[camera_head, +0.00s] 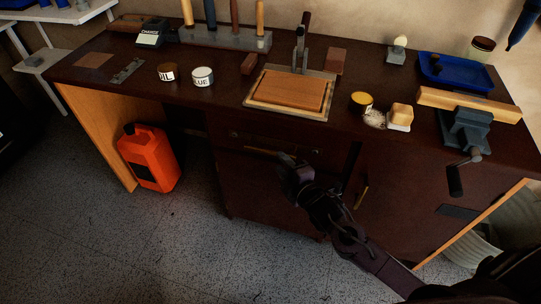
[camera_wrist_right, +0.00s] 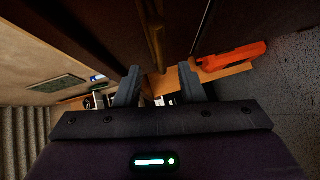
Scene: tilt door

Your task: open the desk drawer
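The desk drawer (camera_head: 246,137) is a dark brown front under the middle of the desk top, and it looks shut. Its brass bar handle (camera_head: 262,151) shows in the head view, its right end close to my right gripper (camera_head: 289,163). In the right wrist view the handle (camera_wrist_right: 155,32) runs down the picture towards the space between the fingertips of my right gripper (camera_wrist_right: 158,77). The two fingers are apart. I cannot tell whether either finger touches the handle. My left gripper is not in view.
Below the drawer is a dark cabinet (camera_head: 270,190); another brass handle (camera_head: 361,196) is to its right. An orange jerrycan (camera_head: 150,158) stands on the floor at left. A vise (camera_head: 466,132) with a crank juts from the desk's right front. Floor in front is clear.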

